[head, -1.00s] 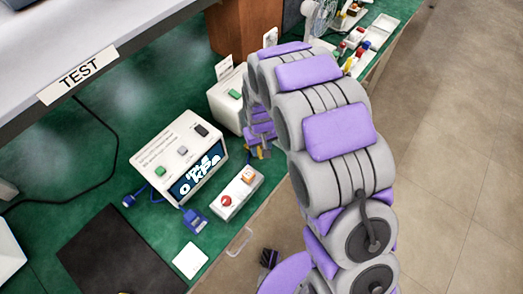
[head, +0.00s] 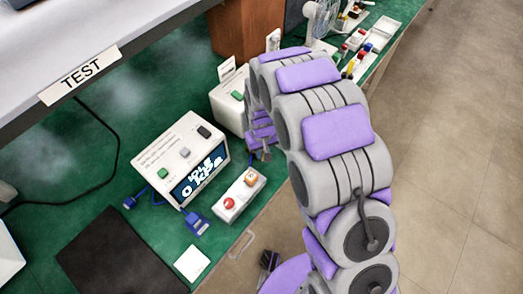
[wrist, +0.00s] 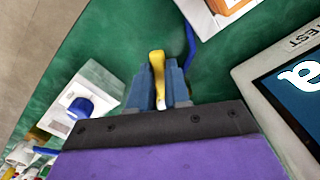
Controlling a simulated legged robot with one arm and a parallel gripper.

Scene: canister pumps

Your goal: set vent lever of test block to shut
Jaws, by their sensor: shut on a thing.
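In the wrist view, my gripper (wrist: 160,92) has its two blue-grey fingers closed on a yellow lever (wrist: 157,60). The lever's rounded end sticks out past the fingertips. Its base is hidden by the gripper, so I cannot tell what it joins or its exact setting. A white block with a blue cap (wrist: 80,108) lies just left of the fingers; it may be the test block. In the head view my gripper (head: 262,147) is small and partly behind my arm, beside the bench's front edge, and the lever cannot be made out.
Blue cables (wrist: 189,50) run close by. A dark mat (head: 118,252) lies at the front left.

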